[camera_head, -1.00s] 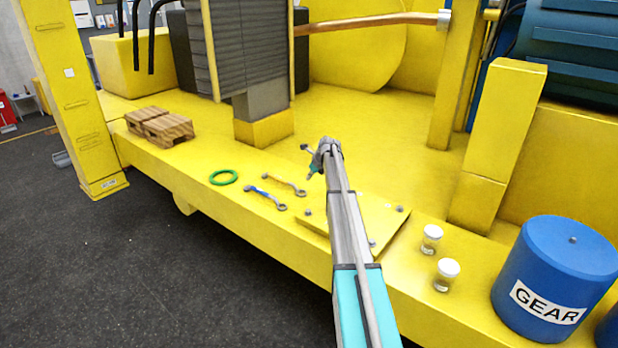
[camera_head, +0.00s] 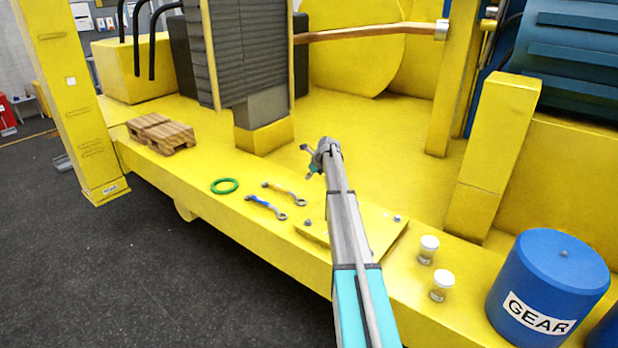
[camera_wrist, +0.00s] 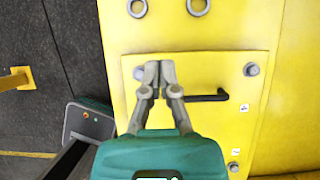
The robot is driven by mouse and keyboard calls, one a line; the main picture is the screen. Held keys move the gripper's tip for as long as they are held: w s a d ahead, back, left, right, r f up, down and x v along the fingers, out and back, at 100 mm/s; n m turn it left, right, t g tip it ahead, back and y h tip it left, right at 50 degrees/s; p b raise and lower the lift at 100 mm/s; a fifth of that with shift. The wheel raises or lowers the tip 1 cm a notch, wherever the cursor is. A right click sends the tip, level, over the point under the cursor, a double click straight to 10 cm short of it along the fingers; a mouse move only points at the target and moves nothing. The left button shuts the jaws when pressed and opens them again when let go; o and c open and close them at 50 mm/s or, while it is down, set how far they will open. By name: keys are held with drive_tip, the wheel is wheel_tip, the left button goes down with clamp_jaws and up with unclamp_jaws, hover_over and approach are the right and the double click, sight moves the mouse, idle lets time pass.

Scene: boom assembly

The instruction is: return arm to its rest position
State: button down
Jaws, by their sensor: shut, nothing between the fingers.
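My gripper (camera_wrist: 155,80) shows in the wrist view with its two grey fingers together at the tips and nothing between them. It is over the yellow cover plate (camera_wrist: 200,125), close to a bolt at the plate's upper left in that picture. How high it is above the plate I cannot tell. In the head view my arm reaches out from the bottom centre, and my gripper (camera_head: 310,160) is small at its far end, above the yellow deck. The arm hides part of the cover plate (camera_head: 385,235).
A blue wrench (camera_head: 266,207), another wrench (camera_head: 285,193) and a green ring (camera_head: 224,186) lie left of the arm. Two white-capped jars (camera_head: 428,249) and a blue GEAR drum (camera_head: 548,285) stand right. A black bent rod (camera_wrist: 208,97) lies on the plate. Wooden pallets (camera_head: 160,133) sit far left.

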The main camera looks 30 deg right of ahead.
idle(0.4)
drive_tip(key=s+a+f+n+g+b, duration=0.1)
drive_tip(key=s+a+f+n+b, duration=0.3)
drive_tip(key=s+a+n, duration=0.55)
drive_tip(key=s+a+f+n+g+b, duration=0.25)
drive_tip(key=s+a+f+n, duration=0.3)
drive_tip(key=s+a, duration=0.7)
drive_tip(key=s+a+f+n+g+h+b, duration=0.1)
drive_tip(key=s+a+f+n+b, duration=0.2)
drive_tip(key=s+a+n, duration=0.5)
drive_tip(key=s+a+f+n+g+h+b, duration=0.1)
drive_tip(key=s+a+f+n+b, duration=0.2)
drive_tip(key=s+a+n, duration=0.5)
drive_tip(key=s+b, duration=0.1)
drive_tip(key=s, duration=0.5)
drive_tip(key=shift+s+a+f, duration=0.25)
drive_tip(key=shift+f, duration=0.05)
